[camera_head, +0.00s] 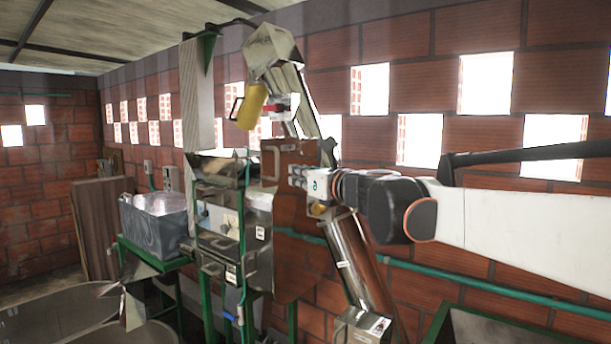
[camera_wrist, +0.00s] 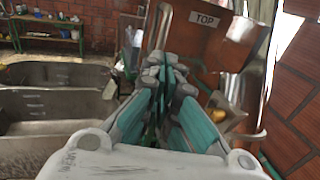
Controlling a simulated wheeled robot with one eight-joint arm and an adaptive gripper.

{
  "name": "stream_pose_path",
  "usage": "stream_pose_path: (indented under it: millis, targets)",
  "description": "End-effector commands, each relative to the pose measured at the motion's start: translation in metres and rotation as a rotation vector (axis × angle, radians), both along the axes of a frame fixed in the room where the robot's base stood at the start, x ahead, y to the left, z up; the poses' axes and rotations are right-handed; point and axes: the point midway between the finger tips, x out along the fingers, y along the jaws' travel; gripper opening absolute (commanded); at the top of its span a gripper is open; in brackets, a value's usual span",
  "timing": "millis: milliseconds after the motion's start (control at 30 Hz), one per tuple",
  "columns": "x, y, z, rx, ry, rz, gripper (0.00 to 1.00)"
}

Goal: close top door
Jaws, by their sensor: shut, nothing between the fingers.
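The top door (camera_wrist: 202,45) is a shiny reddish-brown panel with a white "TOP" label, upright beyond my fingers in the wrist view. My gripper (camera_wrist: 168,80) is shut and empty, its teal-padded fingers together in front of the panel's left part. I cannot tell whether they touch it. In the head view my gripper (camera_head: 297,178) is at the pulper's upper right side, beside a reddish-brown panel (camera_head: 295,240). The label cannot be read there, and my gripper and wrist hide part of the machine. The door's hinge and exact angle are unclear.
The metal pulper body (camera_head: 258,235) stands left of my gripper. A steel elevator tube (camera_head: 358,262) slants beside it, near the brick wall and green pipe (camera_head: 480,284). A grey bin (camera_head: 155,222) stands at left. Large metal basins (camera_wrist: 50,105) show at left in the wrist view.

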Motion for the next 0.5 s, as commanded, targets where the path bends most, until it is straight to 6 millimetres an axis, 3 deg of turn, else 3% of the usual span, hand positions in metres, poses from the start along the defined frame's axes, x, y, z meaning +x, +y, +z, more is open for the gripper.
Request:
stream_pose_path:
  millis: [200,500]
  targets:
    - [0.03,0.022,0.001,-0.001,-0.001,0.001,0.0]
    - [0.048,0.034,0.0,-0.001,-0.001,0.0,0.0]
